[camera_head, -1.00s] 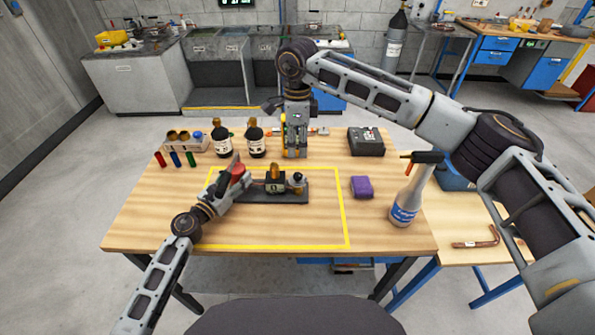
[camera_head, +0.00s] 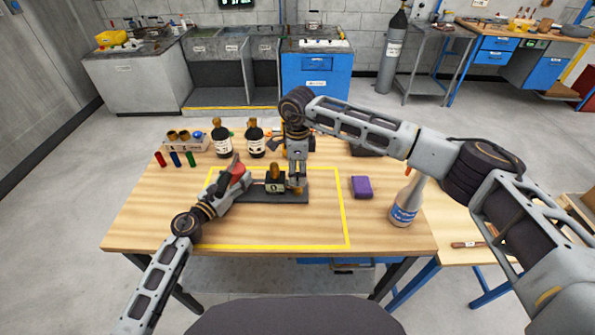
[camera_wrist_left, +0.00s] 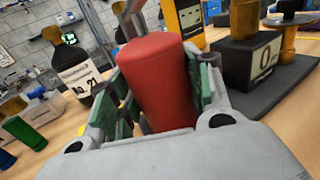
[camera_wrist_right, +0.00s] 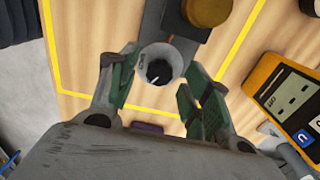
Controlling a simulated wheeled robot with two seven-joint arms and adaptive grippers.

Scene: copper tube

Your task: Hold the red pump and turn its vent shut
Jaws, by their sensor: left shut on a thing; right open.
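The red pump (camera_head: 236,172) is upright in the left wrist view (camera_wrist_left: 160,80), and my left gripper (camera_wrist_left: 155,85) is shut on it. The dark pump stand (camera_head: 240,196) lies inside the yellow outline, carrying a black block (camera_head: 275,185) with a brass top and a "0" label.
A purple block (camera_head: 361,187) and a spray bottle (camera_head: 404,208) are to the right. An orange meter (camera_wrist_right: 288,105) is near my right gripper. The front table is clear.

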